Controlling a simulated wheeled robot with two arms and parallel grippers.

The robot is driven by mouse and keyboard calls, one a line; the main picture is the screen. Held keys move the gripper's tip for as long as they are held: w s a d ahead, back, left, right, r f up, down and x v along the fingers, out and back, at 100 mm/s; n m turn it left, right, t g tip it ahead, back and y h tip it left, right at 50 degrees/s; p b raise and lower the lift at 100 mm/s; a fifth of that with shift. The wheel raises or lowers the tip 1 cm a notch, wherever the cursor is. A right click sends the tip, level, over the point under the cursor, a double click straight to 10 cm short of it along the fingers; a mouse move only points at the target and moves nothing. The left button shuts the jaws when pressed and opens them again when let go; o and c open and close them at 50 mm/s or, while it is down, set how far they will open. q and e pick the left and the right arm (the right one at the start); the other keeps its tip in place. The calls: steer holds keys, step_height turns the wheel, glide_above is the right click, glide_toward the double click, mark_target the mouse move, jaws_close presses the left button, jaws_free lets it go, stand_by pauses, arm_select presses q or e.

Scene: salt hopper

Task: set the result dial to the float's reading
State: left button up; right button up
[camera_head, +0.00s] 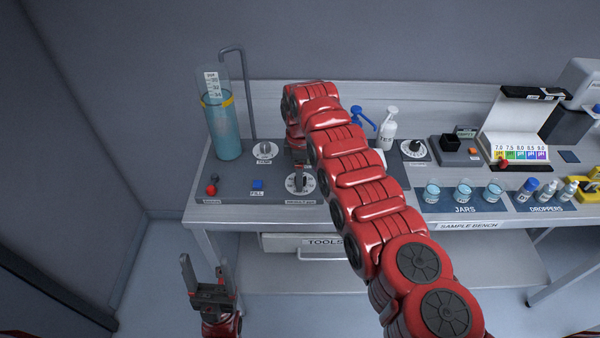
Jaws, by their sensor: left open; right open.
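The clear cylinder (222,130) of blue liquid stands at the back left of the bench, with a yellow float ring (217,101) near the liquid's top. A scale strip (212,86) rises above the ring; its numbers are too small to read surely. The white result dial (308,185) with a dark knob lies on the grey panel. My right gripper (299,165) is open and points down just above the dial; whether it touches the knob is unclear. Its arm hides the area behind. My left gripper (207,272) is open and empty, in front of the bench.
A red control (211,189), a blue fill button (257,184) and another dial (265,150) share the panel. A white bottle (389,125), jars (463,191) and droppers (549,191) stand to the right. A tools drawer (290,244) is below.

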steer(key=shift+f, duration=0.2)
steer(key=shift+c, duration=0.2)
jaws_close()
